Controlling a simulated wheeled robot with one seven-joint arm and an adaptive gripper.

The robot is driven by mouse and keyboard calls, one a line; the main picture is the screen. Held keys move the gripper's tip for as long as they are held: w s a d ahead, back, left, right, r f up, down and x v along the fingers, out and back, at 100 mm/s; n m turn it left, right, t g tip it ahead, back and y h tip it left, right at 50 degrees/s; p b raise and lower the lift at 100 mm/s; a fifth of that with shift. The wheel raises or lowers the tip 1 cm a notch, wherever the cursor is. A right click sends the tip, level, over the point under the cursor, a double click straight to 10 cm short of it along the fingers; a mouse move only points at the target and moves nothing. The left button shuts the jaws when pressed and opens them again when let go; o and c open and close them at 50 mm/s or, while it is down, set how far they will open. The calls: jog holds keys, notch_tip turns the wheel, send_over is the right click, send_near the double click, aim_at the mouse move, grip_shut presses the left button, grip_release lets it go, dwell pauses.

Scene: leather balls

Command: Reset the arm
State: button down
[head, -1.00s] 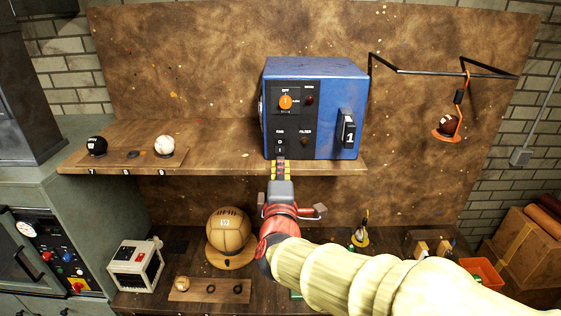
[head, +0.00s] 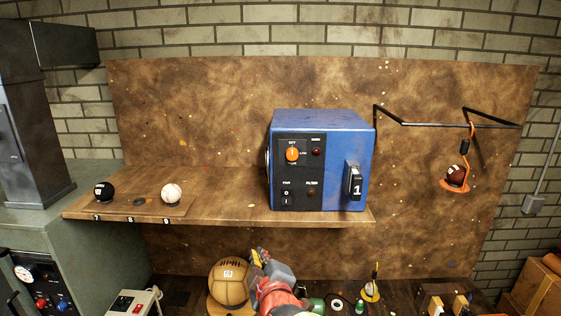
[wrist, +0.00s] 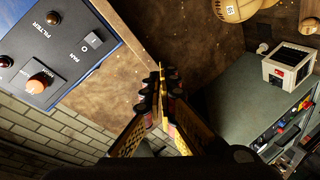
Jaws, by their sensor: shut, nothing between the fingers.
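My gripper (head: 258,256) is low in the head view, beside the brown ball and below the shelf's front edge. Its fingers are together and empty, and it touches nothing that I can make out. In the wrist view my gripper (wrist: 161,75) shows its two yellow-and-black fingers closed at the tips. My red wrist shows behind it in the head view, and most of the arm is out of the frame.
The blue machine (head: 322,165) stands on the wooden shelf (head: 235,207). A black ball (head: 104,190) and a white ball (head: 171,192) sit on the shelf's left. A large brown ball (head: 229,280) is below. A dark red ball (head: 456,176) hangs at right.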

jog(key=s+d+f+m+g+y+b, duration=0.1)
jog(key=s+d+f+m+g+b, duration=0.2)
jog(key=s+f+m+g+b, duration=0.8)
jog(key=s+d+f+m+t+h+b, duration=0.2)
jog(key=s+d+f+h+b, duration=0.2)
jog(key=s+d+f+b, duration=1)
jog(key=s+d+f, duration=0.3)
jog(key=d+f, duration=0.2)
jog(key=d, duration=0.1)
jog(key=shift+s+d+f+m+h+b, duration=0.15)
jog(key=shift+d+f+m+h+b, duration=0.15)
jog(key=shift+d+m+b, duration=0.1)
